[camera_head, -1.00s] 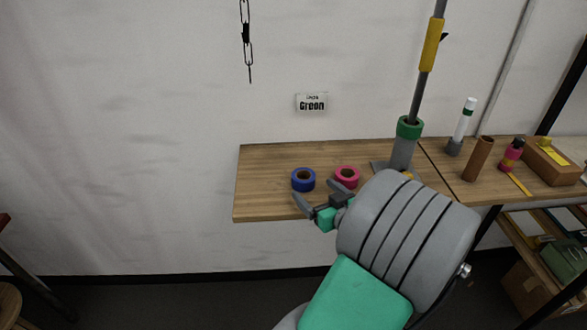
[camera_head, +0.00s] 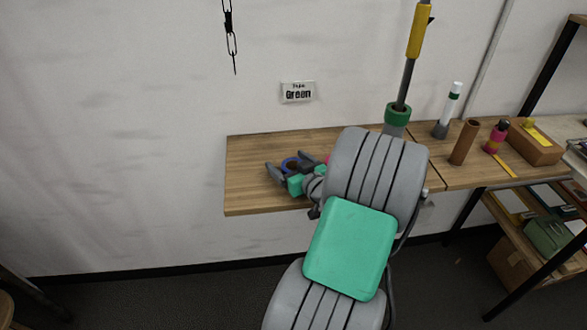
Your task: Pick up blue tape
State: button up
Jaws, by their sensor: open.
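The blue tape (camera_head: 291,162) is a roll on the left part of the wooden table (camera_head: 245,185), partly hidden behind my gripper. My gripper (camera_head: 284,164) is open, with its two fingers apart and close to the blue tape. I cannot tell whether the fingers are around the tape or above it. The red-pink tape (camera_head: 327,159) shows only as a sliver to the right, mostly hidden by my gripper and arm.
A grey stand with a green ring (camera_head: 397,117) and a pole stands behind my arm. To the right are a brown tube (camera_head: 464,142), a pink bottle (camera_head: 497,137) and a cardboard box (camera_head: 534,144). The table's left end is clear.

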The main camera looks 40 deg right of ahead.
jog(key=c, duration=1.4)
